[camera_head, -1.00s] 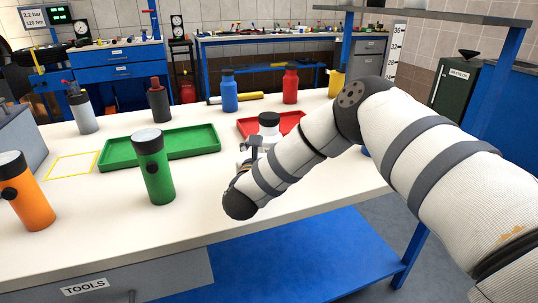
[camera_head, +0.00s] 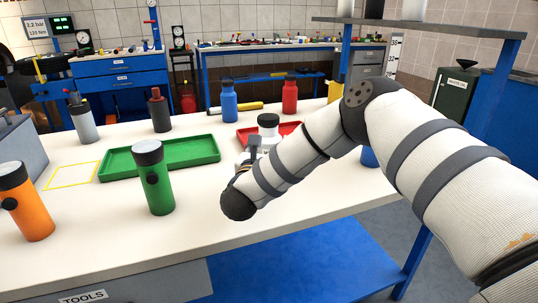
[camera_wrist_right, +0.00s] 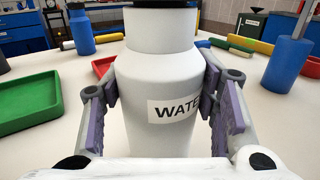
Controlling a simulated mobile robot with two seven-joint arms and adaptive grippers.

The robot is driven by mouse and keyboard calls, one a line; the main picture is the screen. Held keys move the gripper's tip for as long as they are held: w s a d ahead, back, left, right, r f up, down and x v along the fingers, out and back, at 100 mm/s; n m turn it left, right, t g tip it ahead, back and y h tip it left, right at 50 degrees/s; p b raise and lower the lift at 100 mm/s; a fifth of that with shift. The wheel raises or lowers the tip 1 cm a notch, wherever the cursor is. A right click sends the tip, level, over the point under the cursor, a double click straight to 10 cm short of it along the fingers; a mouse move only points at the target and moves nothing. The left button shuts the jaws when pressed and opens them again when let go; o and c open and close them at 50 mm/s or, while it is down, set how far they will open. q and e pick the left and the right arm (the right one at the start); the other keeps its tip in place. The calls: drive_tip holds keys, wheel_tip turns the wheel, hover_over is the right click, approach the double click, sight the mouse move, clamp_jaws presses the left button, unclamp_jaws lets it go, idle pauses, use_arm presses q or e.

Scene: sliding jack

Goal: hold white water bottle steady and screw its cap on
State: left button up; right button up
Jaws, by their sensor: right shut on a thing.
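The white water bottle (camera_head: 268,132) stands upright on the table, with its lower part hidden behind my right arm in the head view. A dark cap (camera_head: 268,120) sits at its top; how tightly it sits I cannot tell. In the right wrist view the bottle (camera_wrist_right: 150,75) fills the middle, its label partly readable as "WATE", and its top is cut off by the frame. My right gripper (camera_wrist_right: 160,95) is shut on the bottle's body, one finger on each side. In the head view the right gripper (camera_head: 254,150) is partly hidden by its arm. My left gripper is not in view.
A green bottle (camera_head: 155,180) and an orange bottle (camera_head: 27,205) stand at the front left. A green tray (camera_head: 195,150) lies behind them, and a red tray (camera_head: 248,133) lies by the white bottle. Blue (camera_head: 229,103) and red (camera_head: 290,97) bottles stand behind.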

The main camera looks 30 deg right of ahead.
sight(272, 124)
drive_tip(key=s+r, duration=0.1)
drive_tip(key=r, duration=0.1)
drive_tip(key=s+a+r+p, duration=0.1)
drive_tip(key=s+r, duration=0.1)
drive_tip(key=r, duration=0.1)
drive_tip(key=s+a+r+p, duration=0.1)
drive_tip(key=s+r, duration=0.1)
drive_tip(key=r, duration=0.1)
drive_tip(key=shift+a, duration=0.2)
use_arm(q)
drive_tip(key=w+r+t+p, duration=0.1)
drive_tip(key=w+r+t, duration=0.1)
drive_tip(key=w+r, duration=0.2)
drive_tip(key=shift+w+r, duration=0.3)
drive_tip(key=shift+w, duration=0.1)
use_arm(e)
drive_tip(key=s+a+r, duration=0.2)
drive_tip(key=s+a, duration=0.1)
drive_tip(key=s, duration=0.4)
drive_tip(key=shift+s+a+r, duration=0.25)
drive_tip(key=shift+s+a, duration=0.1)
